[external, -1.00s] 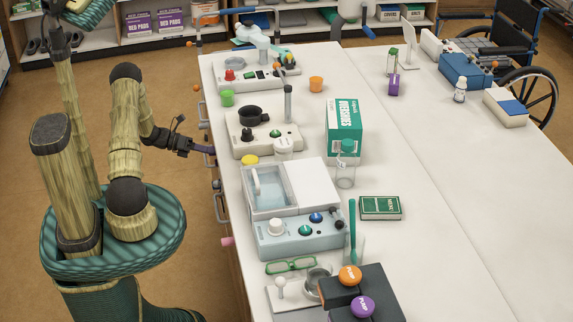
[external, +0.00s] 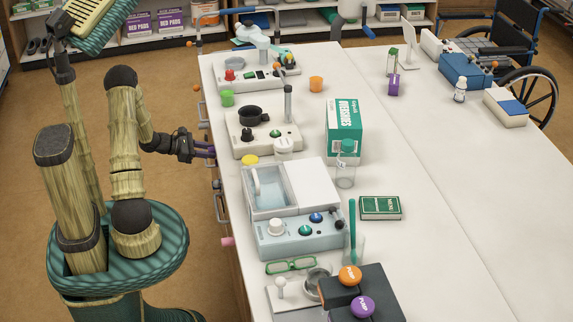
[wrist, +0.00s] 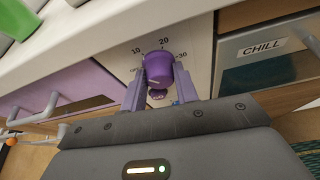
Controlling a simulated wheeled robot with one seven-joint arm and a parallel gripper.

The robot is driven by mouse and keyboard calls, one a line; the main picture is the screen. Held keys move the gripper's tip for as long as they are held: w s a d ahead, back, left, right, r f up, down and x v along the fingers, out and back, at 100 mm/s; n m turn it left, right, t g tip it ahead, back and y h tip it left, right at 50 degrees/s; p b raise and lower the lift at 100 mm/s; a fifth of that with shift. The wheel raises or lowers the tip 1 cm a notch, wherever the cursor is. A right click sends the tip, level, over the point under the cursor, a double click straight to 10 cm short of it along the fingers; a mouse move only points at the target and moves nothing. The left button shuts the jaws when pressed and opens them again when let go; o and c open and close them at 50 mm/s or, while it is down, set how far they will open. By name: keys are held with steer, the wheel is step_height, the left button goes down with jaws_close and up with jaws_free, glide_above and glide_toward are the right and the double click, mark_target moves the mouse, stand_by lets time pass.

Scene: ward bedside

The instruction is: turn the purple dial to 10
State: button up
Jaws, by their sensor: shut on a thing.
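The purple dial (wrist: 158,70) is on a pale panel (wrist: 190,45) on the counter's front, in the wrist view. The panel is marked 10, 20 and 30, with another small label at the left, partly hidden. A short light mark shows on the knob, but I cannot tell which number it points to. My gripper (wrist: 160,82) has its two purple fingers on either side of the dial and is shut on it. In the external view my gripper (external: 210,150) is at the counter's front side, and the dial is hidden there.
A drawer labelled CHILL (wrist: 262,48) is right of the panel, and a purple drawer front (wrist: 75,85) with a handle is left. Rail handles (external: 218,205) stick out along the counter side. The counter top (external: 440,230) holds several devices above.

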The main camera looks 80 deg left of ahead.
steer(key=shift+f+m+y+b, duration=0.1)
steer(key=shift+m+y+b, duration=0.3)
steer(key=shift+b, duration=0.45)
steer(key=o, duration=1)
steer(key=p+v, duration=0.2)
steer(key=v, duration=1.5)
steer(key=shift+s, duration=0.25)
